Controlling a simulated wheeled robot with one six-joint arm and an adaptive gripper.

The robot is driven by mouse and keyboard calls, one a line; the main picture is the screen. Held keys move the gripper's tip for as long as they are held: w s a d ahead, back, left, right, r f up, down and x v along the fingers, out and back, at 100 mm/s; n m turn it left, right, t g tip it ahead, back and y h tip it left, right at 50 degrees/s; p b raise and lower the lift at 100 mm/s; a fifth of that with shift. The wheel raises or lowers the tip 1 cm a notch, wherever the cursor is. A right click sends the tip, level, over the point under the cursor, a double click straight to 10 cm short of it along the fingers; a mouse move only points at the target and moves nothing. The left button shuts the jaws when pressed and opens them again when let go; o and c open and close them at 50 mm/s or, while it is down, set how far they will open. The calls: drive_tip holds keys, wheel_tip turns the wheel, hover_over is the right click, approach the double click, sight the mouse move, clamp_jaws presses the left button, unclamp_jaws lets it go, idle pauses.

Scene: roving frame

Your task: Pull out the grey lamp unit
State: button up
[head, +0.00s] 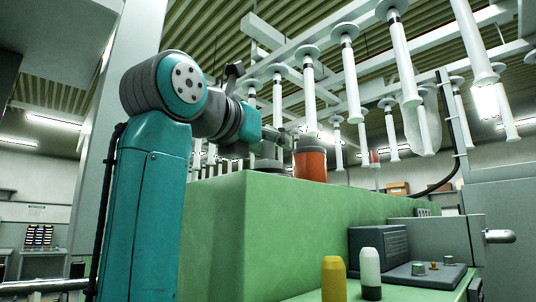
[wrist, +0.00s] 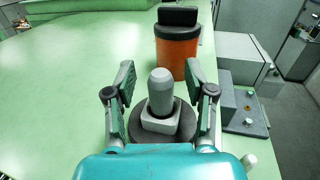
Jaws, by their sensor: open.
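The grey lamp unit (wrist: 161,98) shows in the wrist view as an upright, round-topped grey cylinder in a square light-grey collar on a dark round base. My gripper (wrist: 161,76) is open, with one finger to the left of the lamp unit and one to the right. Gaps show between the fingers and the cylinder. In the head view my gripper (head: 282,138) is over the green top, just left of the orange cylinder; the lamp unit is hard to make out there.
An orange cylinder with a black top (wrist: 177,50) stands just beyond the lamp unit; it also shows in the head view (head: 310,163). Grey boxes (wrist: 243,58) sit to the right. The green surface (wrist: 60,90) is clear at left. White tubes (head: 350,80) hang overhead.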

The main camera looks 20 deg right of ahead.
clamp_jaws()
idle(0.3)
